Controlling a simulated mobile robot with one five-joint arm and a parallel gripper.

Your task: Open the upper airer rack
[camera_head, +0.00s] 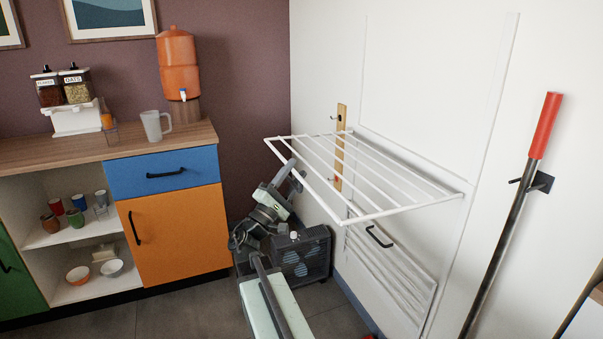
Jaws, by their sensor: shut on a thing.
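The upper airer rack (365,222) is a white wire frame with several bars. It stands out from the white wall, roughly level, with its front bar towards the room. My gripper (291,166) is at the left part of that front bar, coming from below, and is shut on it. The fingertips are small here and partly hidden by the bar. A lower airer rack (390,272) hangs folded flat against the wall below, with a black handle (378,237) near its top.
An orange cupboard (180,230) with a blue drawer (165,171) stands to the left. A wooden strip with hooks (342,118) is on the wall behind the rack. A red-handled pole (545,125) hangs at the right. The grey floor (165,314) is open in front of the cupboard.

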